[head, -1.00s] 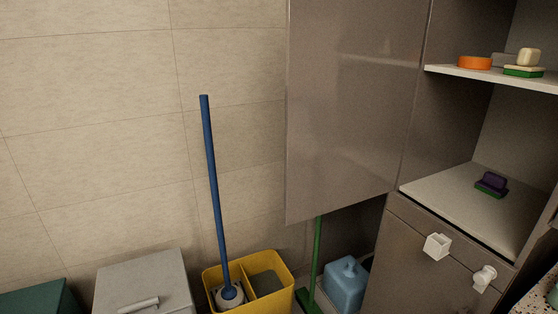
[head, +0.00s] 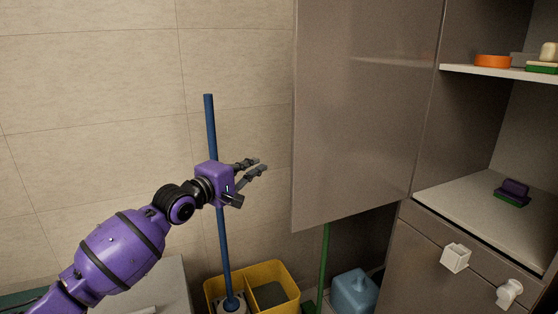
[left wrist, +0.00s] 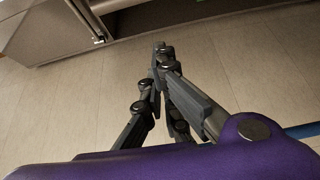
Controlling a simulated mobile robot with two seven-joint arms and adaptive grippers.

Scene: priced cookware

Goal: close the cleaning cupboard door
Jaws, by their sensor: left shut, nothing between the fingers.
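The cleaning cupboard door (head: 360,110) is a grey-brown glossy panel in the head view, standing open and swung out to the left of the cupboard's shelves. My left gripper (head: 262,168) is in front of the tiled wall, just left of the door's free edge, apart from it in the picture. Its fingers point right, towards the door. In the left wrist view my left gripper (left wrist: 161,58) is shut with nothing between its fingers, over the floor. My right gripper is not in view.
A blue-handled mop (head: 210,125) stands in a yellow bucket (head: 290,275) behind my left arm. A green handle (head: 324,255) and a blue jug (head: 354,290) are below the door. The cupboard shelf (head: 470,205) holds a purple and green brush (head: 512,193).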

